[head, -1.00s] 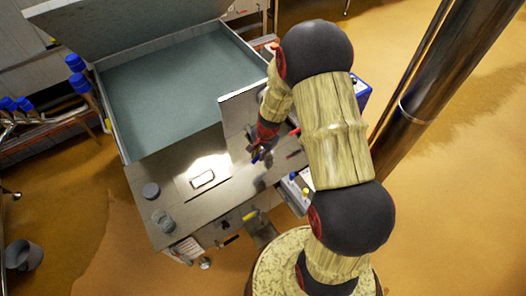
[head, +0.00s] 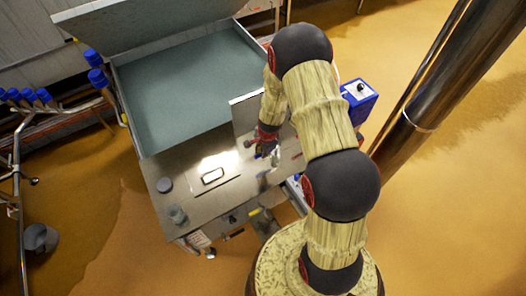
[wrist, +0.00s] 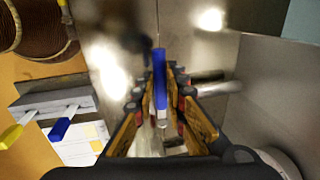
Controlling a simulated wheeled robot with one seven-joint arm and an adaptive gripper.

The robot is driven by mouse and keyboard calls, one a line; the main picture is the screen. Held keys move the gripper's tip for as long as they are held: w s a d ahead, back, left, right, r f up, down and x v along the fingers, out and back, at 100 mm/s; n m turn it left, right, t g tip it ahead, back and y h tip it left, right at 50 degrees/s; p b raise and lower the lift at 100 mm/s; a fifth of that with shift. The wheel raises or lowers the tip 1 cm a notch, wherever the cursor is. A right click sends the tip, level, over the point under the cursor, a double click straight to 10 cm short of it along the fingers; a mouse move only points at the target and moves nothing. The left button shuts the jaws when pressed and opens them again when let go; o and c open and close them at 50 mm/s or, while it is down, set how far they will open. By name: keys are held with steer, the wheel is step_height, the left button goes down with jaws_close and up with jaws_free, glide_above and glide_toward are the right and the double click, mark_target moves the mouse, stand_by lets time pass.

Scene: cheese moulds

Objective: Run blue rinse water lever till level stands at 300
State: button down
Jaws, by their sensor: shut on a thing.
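My gripper (head: 265,152) is over the steel worktop, beside an upright steel plate. In the wrist view my gripper (wrist: 160,100) has its fingers closed around an upright blue lever handle (wrist: 160,75). The lever's foot is mostly hidden between the fingers. A large steel vat (head: 122,100) with a flat blue-grey surface inside (head: 185,85) stands behind the worktop. I cannot read any level mark or number.
Another blue handle (wrist: 60,128) and a yellow handle (wrist: 10,138) stick out from a grey block at left in the wrist view. A blue box (head: 360,103) with a dial stands right of my arm. A steel column (head: 415,115) rises at right.

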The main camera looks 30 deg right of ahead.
steer(key=shift+w, duration=0.1)
steer(key=c, duration=1.8)
jaws_free()
step_height(320, 180, up, 12)
steer(key=s, duration=0.2)
steer(key=shift+s, duration=0.2)
steer(key=shift+f, duration=0.15)
